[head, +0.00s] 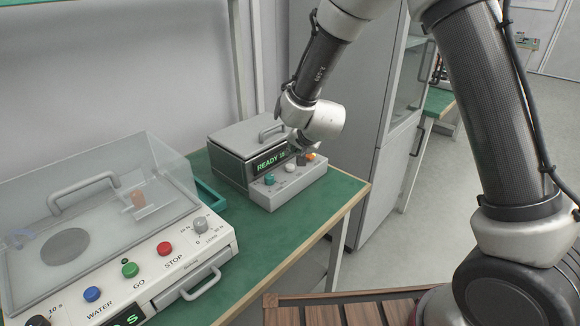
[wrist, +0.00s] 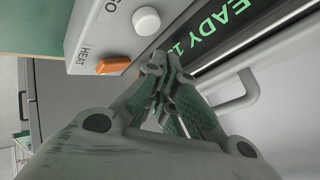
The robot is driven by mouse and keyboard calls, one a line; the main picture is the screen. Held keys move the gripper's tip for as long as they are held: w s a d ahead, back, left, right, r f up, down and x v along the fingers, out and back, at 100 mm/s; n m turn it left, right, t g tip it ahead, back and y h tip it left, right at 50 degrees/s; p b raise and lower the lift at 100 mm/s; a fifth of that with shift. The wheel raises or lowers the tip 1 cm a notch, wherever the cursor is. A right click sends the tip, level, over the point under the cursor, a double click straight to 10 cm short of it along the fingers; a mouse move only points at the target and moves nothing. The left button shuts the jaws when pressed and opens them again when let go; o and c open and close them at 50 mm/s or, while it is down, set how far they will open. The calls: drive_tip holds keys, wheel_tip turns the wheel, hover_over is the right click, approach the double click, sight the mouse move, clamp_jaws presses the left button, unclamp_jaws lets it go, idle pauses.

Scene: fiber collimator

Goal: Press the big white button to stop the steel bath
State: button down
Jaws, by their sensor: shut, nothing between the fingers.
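The steel bath (head: 228,148) is a grey box with a lidded top and a lit green READY display on its front. A round white button (head: 289,167) sits on its light control strip; in the wrist view the white button (wrist: 147,20) is beside the letters "GO". My gripper (head: 300,158) is just above the strip, close to the white button on its right side. In the wrist view my gripper (wrist: 157,68) is shut and empty. Its fingertips are beside the button, apart from it in that picture; the gap in depth is hard to tell.
An orange rocker switch (wrist: 113,64) marked HEAT is close to the fingertips. A teal knob (head: 269,179) is left of the white button. A second bath with a clear cover (head: 110,190) has blue, green and red buttons. A grey cabinet (head: 350,110) stands behind the green bench.

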sight(293, 165)
drive_tip(key=shift+r, duration=1.65)
drive_tip(key=shift+s+a+f, duration=0.2)
drive_tip(key=shift+s, duration=0.1)
drive_tip(key=s+f+g, duration=0.1)
drive_tip(key=s+f+n+g, duration=0.1)
drive_tip(key=s+n, duration=0.1)
drive_tip(key=s, duration=0.1)
drive_tip(key=shift+s+a+f+g+y, duration=0.1)
drive_tip(key=shift+a+f+g+y, duration=0.2)
drive_tip(key=shift+f+g+y, duration=0.1)
drive_tip(key=s+d+r+n+h, duration=0.1)
drive_tip(key=s+d+r, duration=0.5)
drive_tip(key=s+d, duration=0.4)
drive_tip(key=s+d+r+n+g+h, duration=0.1)
drive_tip(key=s+d+r, duration=0.6)
drive_tip(key=s+d, duration=0.3)
drive_tip(key=s+d+r+h, duration=0.2)
drive_tip(key=s+d+r, duration=0.5)
drive_tip(key=s+d, duration=0.3)
drive_tip(key=d, duration=0.2)
drive_tip(key=shift+s+d+n, duration=0.15)
drive_tip(key=shift+d+n, duration=0.2)
drive_tip(key=shift+n, duration=0.05)
